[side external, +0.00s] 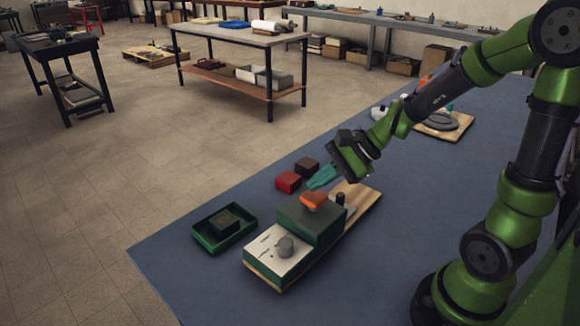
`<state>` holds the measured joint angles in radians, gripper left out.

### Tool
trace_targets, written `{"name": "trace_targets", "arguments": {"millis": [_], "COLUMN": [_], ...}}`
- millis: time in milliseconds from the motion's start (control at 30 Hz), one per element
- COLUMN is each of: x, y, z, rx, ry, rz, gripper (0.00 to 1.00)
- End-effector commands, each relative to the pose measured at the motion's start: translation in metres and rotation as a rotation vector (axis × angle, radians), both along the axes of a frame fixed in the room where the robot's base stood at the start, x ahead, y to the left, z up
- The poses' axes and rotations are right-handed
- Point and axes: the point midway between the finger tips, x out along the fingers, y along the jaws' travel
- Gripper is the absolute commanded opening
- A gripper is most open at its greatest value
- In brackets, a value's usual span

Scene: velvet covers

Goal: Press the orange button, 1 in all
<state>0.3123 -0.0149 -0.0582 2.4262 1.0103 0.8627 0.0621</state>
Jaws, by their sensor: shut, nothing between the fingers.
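The orange button (314,200) sits on top of a raised green block (308,222) on a wooden board. Its top is plain to see, and nothing touches it. My gripper (345,168) hangs above and to the right of the button in the picture, tilted, with a gap between them. Its fingers are small and dark here, and they look closed with nothing held.
A white-topped box with a grey knob (285,246) stands in front of the button. A green tray (224,228) with a dark block is to the left. A red block (288,181), brown block (307,167) and teal piece (322,177) lie behind. The blue tabletop (400,210) is clear on the right.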

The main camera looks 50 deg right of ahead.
Motion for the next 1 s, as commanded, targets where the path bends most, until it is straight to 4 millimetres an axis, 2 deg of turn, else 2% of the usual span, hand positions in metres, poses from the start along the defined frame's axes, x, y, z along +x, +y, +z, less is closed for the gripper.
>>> {"name": "trace_targets", "arguments": {"millis": [367, 800, 1000], "x": [0.000, 0.001, 0.000], "y": [0.000, 0.000, 0.000], "z": [0.003, 0.044, 0.052], "rx": [0.001, 0.000, 0.000], "ry": [-0.001, -0.005, -0.002], "rz": [0.000, 0.001, 0.001], "gripper": [0.00, 0.00, 0.00]}}
